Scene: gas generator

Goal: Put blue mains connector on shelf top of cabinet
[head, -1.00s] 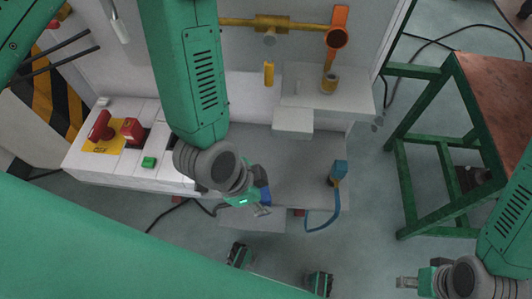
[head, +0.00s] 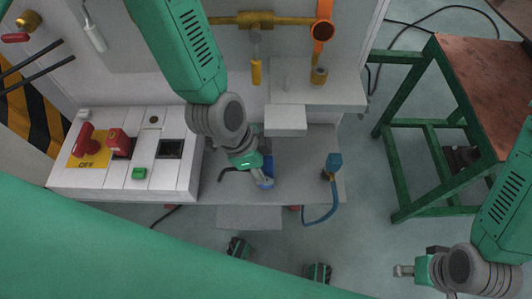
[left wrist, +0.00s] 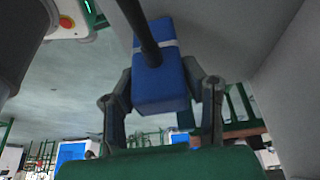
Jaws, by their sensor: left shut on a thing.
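My left gripper (head: 260,177) is over the grey shelf top (head: 300,165) of the cabinet, in the middle of the head view. It is shut on the blue mains connector (left wrist: 160,75), which sits between its two fingers in the left wrist view with a dark cable coming out of it. In the head view only a small part of the connector (head: 267,171) shows beside the gripper. I cannot tell whether it touches the shelf. My right gripper (head: 405,270) is at the lower right, away from the cabinet, with its fingers small and pointing left.
A white panel with a red switch (head: 120,142) and green button (head: 139,173) lies left of the gripper. A white box (head: 286,120) and a blue-capped hose fitting (head: 333,162) stand to the right. A green-framed table (head: 485,85) is further right.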

